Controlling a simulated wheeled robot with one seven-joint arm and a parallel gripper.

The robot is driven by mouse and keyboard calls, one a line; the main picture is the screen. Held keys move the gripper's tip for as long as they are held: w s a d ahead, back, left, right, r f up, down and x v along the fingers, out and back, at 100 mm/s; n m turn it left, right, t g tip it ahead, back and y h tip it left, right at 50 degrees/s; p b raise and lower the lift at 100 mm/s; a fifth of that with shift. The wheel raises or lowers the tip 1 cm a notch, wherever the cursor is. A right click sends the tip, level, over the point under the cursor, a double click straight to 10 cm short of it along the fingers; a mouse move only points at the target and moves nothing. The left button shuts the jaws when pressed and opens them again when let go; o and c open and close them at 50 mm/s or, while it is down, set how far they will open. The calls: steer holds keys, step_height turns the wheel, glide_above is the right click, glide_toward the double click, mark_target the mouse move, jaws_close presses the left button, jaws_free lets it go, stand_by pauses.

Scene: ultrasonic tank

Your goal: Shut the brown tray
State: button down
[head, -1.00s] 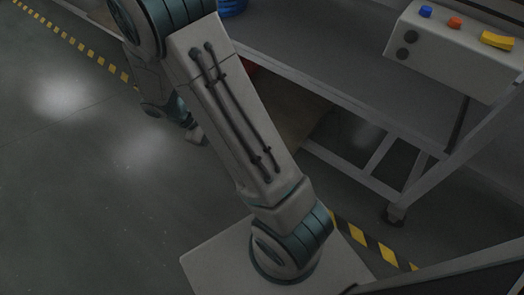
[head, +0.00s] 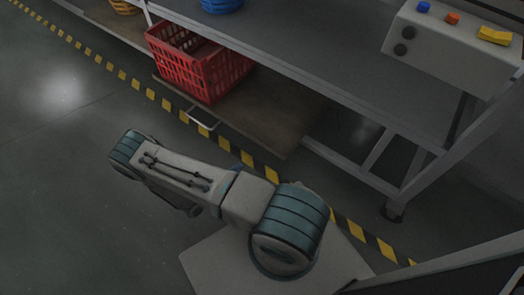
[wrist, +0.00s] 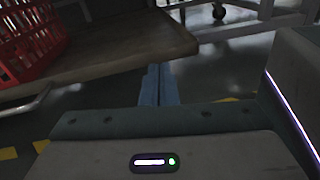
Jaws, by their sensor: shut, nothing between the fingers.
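The brown tray (head: 275,115) is a flat board low under the grey table, with a metal handle (head: 203,120) on its front edge. Its front edge juts out past the line of the neighbouring shelf. The tray also shows at the upper left of the wrist view (wrist: 115,45). My gripper (wrist: 158,72) is shut and empty, its blue fingers pointing ahead. In the wrist view its tips lie just below the tray's front edge, near its right end; I cannot tell whether they touch.
A red crate (head: 195,65) stands on the tray's left part. A grey table (head: 330,65) spans above, with a blue basket (head: 222,5) and a control box (head: 450,45) on it. A table leg with a caster (head: 395,208) stands at right. The floor at left is clear.

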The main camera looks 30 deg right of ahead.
step_height(320, 180, down, 4)
steer(key=s+n+t, duration=0.1)
steer(key=n+t, duration=0.1)
steer(key=b, duration=0.4)
glide_toward(267, 146)
steer(key=shift+n+t, duration=0.3)
steer(key=x, duration=0.6)
steer(key=shift+w+d, duration=0.1)
steer(key=shift+d, duration=0.3)
